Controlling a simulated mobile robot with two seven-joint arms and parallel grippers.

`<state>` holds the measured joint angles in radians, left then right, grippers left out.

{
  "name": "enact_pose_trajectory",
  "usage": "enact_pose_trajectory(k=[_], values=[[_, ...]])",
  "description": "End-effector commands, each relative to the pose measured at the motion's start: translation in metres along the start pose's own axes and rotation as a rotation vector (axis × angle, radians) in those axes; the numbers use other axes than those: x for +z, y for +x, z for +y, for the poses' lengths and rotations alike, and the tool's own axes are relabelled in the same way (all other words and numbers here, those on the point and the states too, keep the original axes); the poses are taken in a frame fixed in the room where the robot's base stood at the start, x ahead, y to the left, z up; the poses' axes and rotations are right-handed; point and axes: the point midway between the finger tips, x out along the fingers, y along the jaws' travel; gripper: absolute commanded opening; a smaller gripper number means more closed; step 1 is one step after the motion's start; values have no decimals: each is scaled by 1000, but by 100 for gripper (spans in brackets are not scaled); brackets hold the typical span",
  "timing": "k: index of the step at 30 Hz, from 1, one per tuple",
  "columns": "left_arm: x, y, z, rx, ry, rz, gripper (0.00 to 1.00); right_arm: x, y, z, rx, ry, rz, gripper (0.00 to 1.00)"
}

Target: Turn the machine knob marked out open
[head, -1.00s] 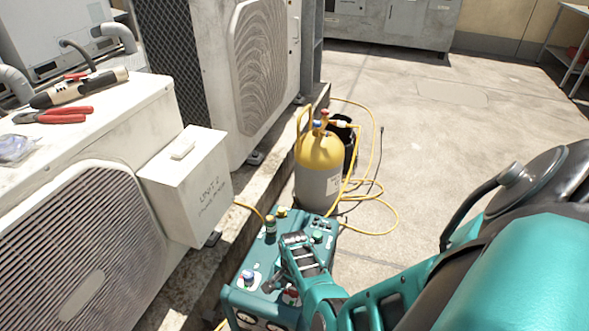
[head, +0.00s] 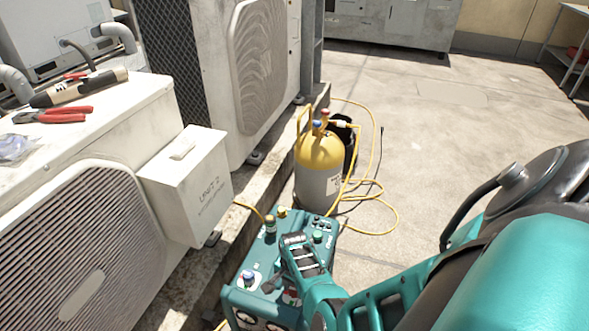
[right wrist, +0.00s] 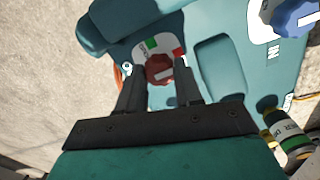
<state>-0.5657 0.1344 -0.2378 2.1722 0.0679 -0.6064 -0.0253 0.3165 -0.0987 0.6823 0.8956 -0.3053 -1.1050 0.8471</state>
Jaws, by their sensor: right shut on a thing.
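The teal machine (head: 262,255) stands on the ground at the lower middle of the head view. In the right wrist view its dark red knob (right wrist: 159,68) sits on a white label with green and red marks; the label's word is too small to read surely. My right gripper (right wrist: 161,76) has one finger on each side of this knob and is shut on it. In the head view my right gripper (head: 279,289) mostly hides the knob. A blue knob (right wrist: 292,17) marked IN is at the upper right of the wrist view. My left gripper is not in view.
A yellow and grey cylinder (head: 318,170) with yellow hoses stands behind the machine. The unit 2 condenser (head: 75,245) is on the left, with red-handled pliers (head: 55,115) on top. Open concrete floor (head: 440,130) lies to the right.

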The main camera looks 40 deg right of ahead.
Motion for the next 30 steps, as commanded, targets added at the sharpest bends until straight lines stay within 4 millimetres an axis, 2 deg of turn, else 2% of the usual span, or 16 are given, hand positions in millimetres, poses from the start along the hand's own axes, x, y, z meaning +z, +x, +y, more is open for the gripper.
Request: enact_pose_trajectory(k=[11,30], values=[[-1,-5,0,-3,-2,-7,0,0,-1,1,3,-120,0,4],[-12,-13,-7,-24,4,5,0,-1,-1,1,4,-699,0,4]])
